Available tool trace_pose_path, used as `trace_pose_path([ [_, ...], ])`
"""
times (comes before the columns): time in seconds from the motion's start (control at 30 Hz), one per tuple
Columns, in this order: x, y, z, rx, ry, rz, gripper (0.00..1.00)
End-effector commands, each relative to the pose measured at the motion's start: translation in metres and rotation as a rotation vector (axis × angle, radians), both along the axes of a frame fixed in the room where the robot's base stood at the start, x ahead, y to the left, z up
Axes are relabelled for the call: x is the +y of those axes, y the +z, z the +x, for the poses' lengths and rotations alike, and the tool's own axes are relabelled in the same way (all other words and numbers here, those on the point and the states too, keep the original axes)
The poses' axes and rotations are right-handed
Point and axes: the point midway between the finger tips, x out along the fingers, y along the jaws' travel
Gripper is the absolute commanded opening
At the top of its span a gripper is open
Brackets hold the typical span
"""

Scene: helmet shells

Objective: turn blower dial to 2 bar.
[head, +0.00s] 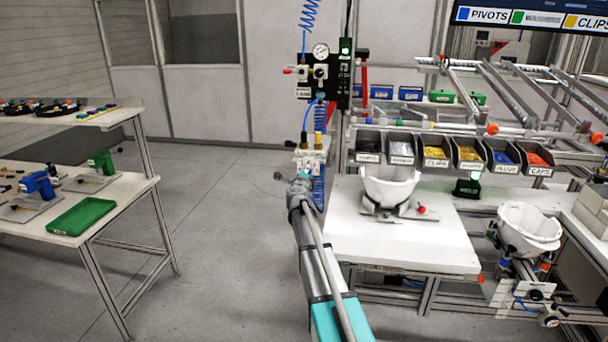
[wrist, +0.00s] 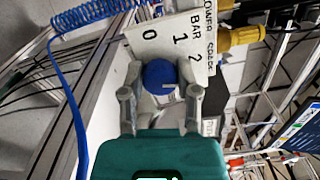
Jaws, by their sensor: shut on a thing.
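The blue blower dial (wrist: 159,76) is between the two fingers of my gripper (wrist: 158,84) in the wrist view. My gripper is shut on it. A pale mark on the dial's face points roughly right in the picture. The white scale plate (wrist: 170,45) behind it reads 0, 1, 2 and BAR, with 2 nearest the right side. In the head view my gripper (head: 302,180) is at the lower front of the white blower unit (head: 311,156); the dial is hidden there by my arm.
A black panel with a round gauge (head: 320,51) stands above the unit. Blue coiled hose (wrist: 95,14) and a loose blue hose run close to my gripper's left. A yellow fitting (wrist: 244,36) is at upper right. The white worktable (head: 400,245) holds a helmet shell (head: 388,187).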

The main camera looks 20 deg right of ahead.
Motion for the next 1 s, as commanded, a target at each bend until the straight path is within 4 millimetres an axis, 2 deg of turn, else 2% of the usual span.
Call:
trace_pose_path([
  [0.33, 0.0009, 0.0000, 0.0030, 0.102, 0.005, -0.153, 0.00],
  [0.87, 0.0006, 0.0001, 0.0029, 0.120, 0.004, -0.179, 0.00],
  [0.9, 0.0005, 0.0000, 0.0029, 0.120, 0.004, -0.179, 0.47],
  [1.0, 0.0002, -0.0001, 0.0023, 0.120, 0.003, -0.178, 0.66],
])
